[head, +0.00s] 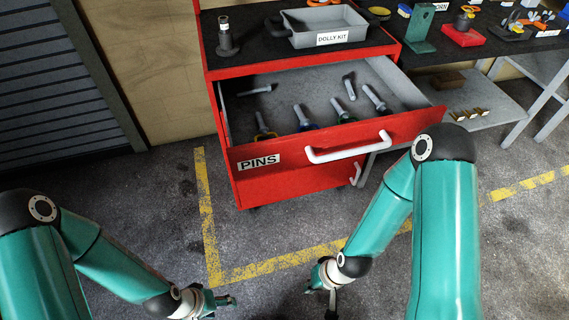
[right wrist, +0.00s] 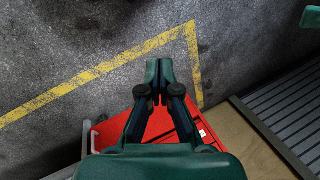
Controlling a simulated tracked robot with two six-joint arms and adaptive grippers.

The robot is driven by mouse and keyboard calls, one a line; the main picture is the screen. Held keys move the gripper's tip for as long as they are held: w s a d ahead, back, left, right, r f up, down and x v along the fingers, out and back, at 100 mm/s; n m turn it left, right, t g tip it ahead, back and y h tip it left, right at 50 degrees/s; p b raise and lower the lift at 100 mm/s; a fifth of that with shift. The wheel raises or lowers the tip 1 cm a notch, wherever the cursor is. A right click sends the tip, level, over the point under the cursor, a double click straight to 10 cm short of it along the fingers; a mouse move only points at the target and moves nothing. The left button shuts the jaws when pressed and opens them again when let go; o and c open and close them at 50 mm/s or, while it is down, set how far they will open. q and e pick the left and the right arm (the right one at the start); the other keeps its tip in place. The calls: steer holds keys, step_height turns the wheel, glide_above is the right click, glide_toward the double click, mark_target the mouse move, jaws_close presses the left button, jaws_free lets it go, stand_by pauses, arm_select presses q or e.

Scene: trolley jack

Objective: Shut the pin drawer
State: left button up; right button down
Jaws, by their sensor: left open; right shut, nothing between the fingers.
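The pin drawer (head: 310,155) is a red drawer marked PINS with a white bar handle (head: 348,148). It stands pulled out from the red cabinet (head: 300,65), and several pins (head: 344,110) lie inside it. In the right wrist view, red surface (right wrist: 112,128) shows behind the gripper, with a white bar (right wrist: 87,135) at its left. My left gripper (head: 226,301) is open and empty above the floor, in front of the drawer and below it in the picture. My right gripper (head: 332,306) is shut and empty, nearer to me than the drawer and apart from the handle; it also shows in the right wrist view (right wrist: 158,68).
A grey tray (head: 326,24) marked DOLLY KIT and a dark upright part (head: 227,40) stand on the cabinet top. A bench (head: 480,45) with tools is at the right, a slatted shutter (head: 60,85) at the left. Yellow lines (head: 208,215) mark the open floor before the cabinet.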

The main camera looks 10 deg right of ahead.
steer(key=w+a+r+m+t+h+b, duration=0.1)
steer(key=w+r+m+t+b, duration=0.3)
steer(key=w, duration=0.3)
steer(key=w+r+m+t+h+b, duration=0.1)
steer(key=w+r+m+t+b, duration=0.1)
steer(key=w+r+t+b, duration=0.35)
step_height(320, 180, up, 15)
steer(key=m+t+b, duration=0.4)
steer(key=m+b, duration=0.5)
steer(key=b, duration=0.1)
steer(key=h+p, duration=0.1)
steer(key=p, duration=0.5)
glide_toward(282, 159)
steer(key=x, duration=0.6)
steer(key=shift+w+a+f, duration=0.1)
steer(key=shift+w, duration=0.25)
steer(key=shift+w, duration=0.15)
